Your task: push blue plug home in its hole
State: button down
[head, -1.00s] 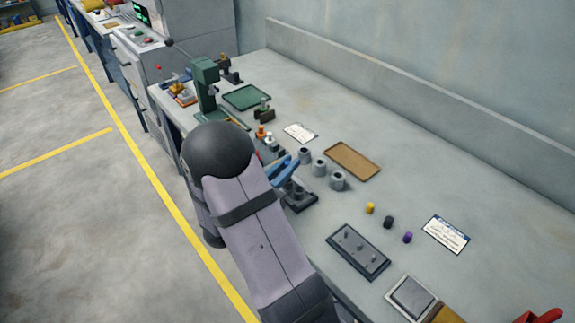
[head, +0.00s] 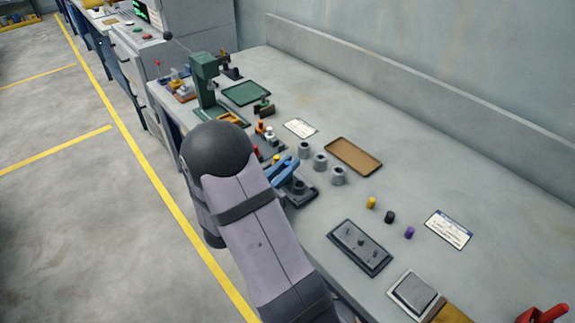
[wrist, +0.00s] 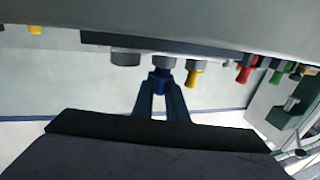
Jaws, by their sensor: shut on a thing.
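The blue plug (wrist: 159,76) is between the two blue fingertips of my gripper (wrist: 160,88), which is shut on it. The wrist view is roughly upside down, with the bench at the top. The plug's far end meets a grey round piece (wrist: 164,62) on the dark rack (wrist: 95,37). I cannot tell how deep the plug sits, and its hole is hidden. In the head view my gripper (head: 284,172) is low at the dark rack (head: 303,197), and the blue plug cannot be made out against the blue fingers.
A yellow plug (wrist: 194,76) stands close beside the fingers, with a red plug (wrist: 243,75) and a green plug (wrist: 277,75) farther along. Grey cylinders (head: 338,176) and a brown tray (head: 353,156) are behind the rack.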

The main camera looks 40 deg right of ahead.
jog(key=shift+f+b, duration=0.45)
jog(key=shift+f, duration=0.2)
jog(key=c, duration=1.7)
grip_release()
jog(key=shift+b+v, duration=0.7)
jog(key=shift+v, duration=3)
